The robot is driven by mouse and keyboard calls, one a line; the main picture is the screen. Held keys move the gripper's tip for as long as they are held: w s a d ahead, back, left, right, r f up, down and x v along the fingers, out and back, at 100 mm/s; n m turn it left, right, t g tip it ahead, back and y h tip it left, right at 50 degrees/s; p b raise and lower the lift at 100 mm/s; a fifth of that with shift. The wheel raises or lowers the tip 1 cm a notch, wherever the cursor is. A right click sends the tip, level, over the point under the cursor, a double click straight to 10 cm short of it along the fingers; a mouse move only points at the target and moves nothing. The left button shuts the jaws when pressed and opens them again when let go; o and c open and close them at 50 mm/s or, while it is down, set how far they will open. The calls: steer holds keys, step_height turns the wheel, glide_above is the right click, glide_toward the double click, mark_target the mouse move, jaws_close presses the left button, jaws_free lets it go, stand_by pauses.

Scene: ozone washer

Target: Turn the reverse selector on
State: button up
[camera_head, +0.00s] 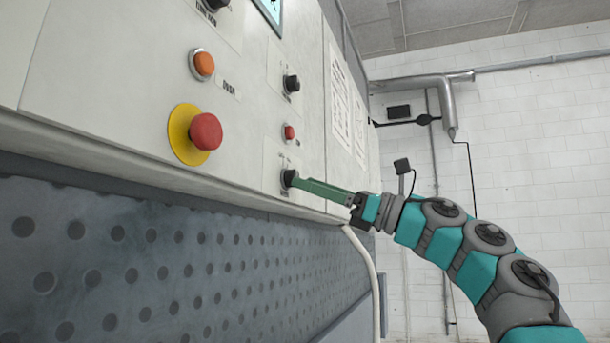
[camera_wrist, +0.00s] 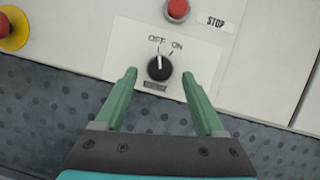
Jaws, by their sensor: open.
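The reverse selector is a round black knob (camera_wrist: 159,68) on a white plate (camera_wrist: 125,60) marked OFF and ON. Its white pointer line is up and slightly left, toward OFF. In the head view the knob (camera_head: 288,178) is low on the panel, partly hidden by my green fingers. My gripper (camera_wrist: 160,76) is open, with one green finger on each side of the knob. In the wrist view both fingers are apart from the knob. In the head view my gripper (camera_head: 297,181) reaches in from the right, its tips close to the knob.
A red stop button (camera_wrist: 177,9) sits just above the selector plate. A red emergency button (camera_head: 205,131) on a yellow ring, an orange button (camera_head: 203,65) and another black knob (camera_head: 291,83) are on the same panel. Dotted dark metal (camera_head: 150,260) lies below.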

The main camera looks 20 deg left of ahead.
steer(key=shift+x, duration=1)
steer(key=shift+c, duration=0.2)
jaws_close()
